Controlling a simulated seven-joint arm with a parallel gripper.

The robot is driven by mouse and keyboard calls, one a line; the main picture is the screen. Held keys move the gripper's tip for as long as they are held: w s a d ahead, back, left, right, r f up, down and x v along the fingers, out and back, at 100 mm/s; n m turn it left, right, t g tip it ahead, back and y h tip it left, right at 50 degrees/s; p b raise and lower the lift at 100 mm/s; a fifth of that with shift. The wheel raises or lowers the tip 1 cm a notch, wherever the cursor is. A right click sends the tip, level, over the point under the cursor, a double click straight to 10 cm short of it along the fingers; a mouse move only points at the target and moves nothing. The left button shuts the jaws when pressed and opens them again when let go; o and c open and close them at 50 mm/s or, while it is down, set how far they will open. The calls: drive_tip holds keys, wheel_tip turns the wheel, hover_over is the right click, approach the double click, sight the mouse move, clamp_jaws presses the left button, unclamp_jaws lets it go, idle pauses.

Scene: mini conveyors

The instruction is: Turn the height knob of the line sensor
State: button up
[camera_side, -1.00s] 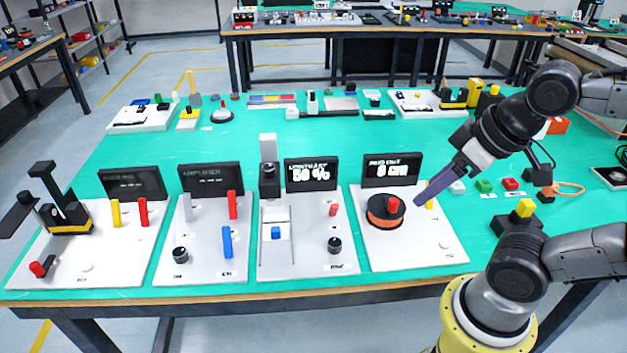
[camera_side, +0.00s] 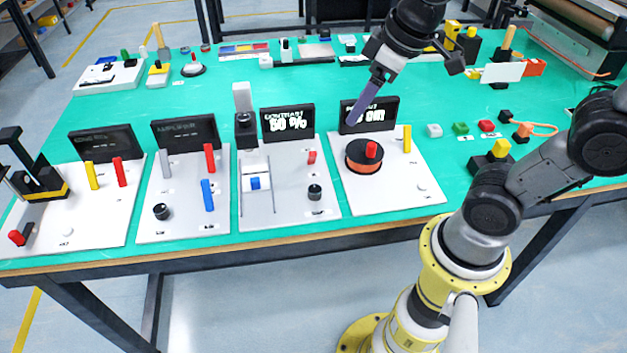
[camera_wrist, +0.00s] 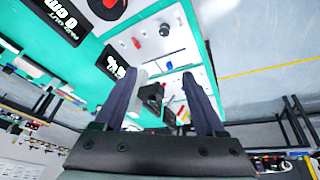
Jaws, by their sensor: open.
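The board with the "50 %" contrast display (camera_side: 287,122) has a black sensor block (camera_side: 245,132) on a white post (camera_side: 242,97). A black round knob (camera_side: 314,191) sits at its front right, with a small red part (camera_side: 311,157) behind it. I cannot read which control is labelled height. My gripper (camera_side: 352,122) is open and empty, in front of the neighbouring display and above the reel board. In the wrist view, the gripper (camera_wrist: 160,75) has the black block (camera_wrist: 151,92) showing between its fingers; the black knob (camera_wrist: 163,30) is beyond the fingertips.
The reel board to the right carries an orange reel (camera_side: 370,157) with a red knob and a yellow lever (camera_side: 407,138). To the left are an amplifier board (camera_side: 185,225) and another board with yellow and red levers.

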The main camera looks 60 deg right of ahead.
drive_tip(key=w+f+n+g, duration=0.1)
drive_tip(key=w+f+g, duration=0.1)
drive_tip(key=w+f, duration=0.4)
drive_tip(key=g, duration=0.2)
hover_over(315, 189)
wheel_tip(315, 189, down, 6)
drive_tip(key=r, duration=0.1)
wheel_tip(315, 189, down, 15)
drive_tip(key=shift+r, duration=0.1)
clamp_jaws()
